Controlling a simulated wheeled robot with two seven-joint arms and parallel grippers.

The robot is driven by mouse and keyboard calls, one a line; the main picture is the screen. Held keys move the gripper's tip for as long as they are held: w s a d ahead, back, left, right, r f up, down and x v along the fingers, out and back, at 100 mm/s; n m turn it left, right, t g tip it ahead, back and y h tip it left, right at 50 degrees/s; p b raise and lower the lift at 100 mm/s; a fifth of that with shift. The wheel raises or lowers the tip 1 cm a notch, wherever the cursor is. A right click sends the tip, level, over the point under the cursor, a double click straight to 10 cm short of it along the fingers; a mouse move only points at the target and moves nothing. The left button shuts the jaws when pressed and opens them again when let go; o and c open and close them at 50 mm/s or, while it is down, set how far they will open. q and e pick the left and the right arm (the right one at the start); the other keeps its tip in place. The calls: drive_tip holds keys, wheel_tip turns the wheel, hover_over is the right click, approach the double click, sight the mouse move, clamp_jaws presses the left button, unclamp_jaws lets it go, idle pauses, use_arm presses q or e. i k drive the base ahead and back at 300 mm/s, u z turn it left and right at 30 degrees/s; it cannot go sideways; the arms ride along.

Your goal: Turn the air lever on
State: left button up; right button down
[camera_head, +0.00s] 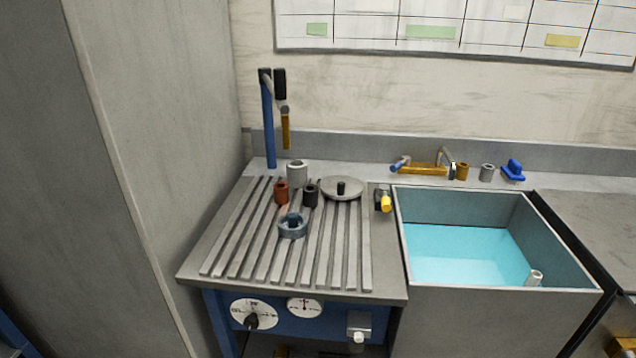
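No part labelled as the air lever can be read in the head view. A small grey fitting with a white knob (358,332) sits on the right of the blue front panel (278,310). A dial with a black knob (252,317) and a gauge with a red needle (305,308) are left of it. A black and yellow handle-like part (384,201) lies at the right edge of the grooved worktop (232,262). I cannot tell which of these is the lever. Neither of my grippers is in view.
A blue post (268,125) with a hanging yellow part stands at the back. Several small cylinders and a round grey disc (342,188) stand on the worktop. A sink with blue water (465,255) is at right, a tall grey panel (150,150) at left.

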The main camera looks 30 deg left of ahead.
sight(384, 189)
drive_tip(key=u, duration=0.65)
drive_tip(key=i, duration=0.55)
drive_tip(key=u, duration=0.55)
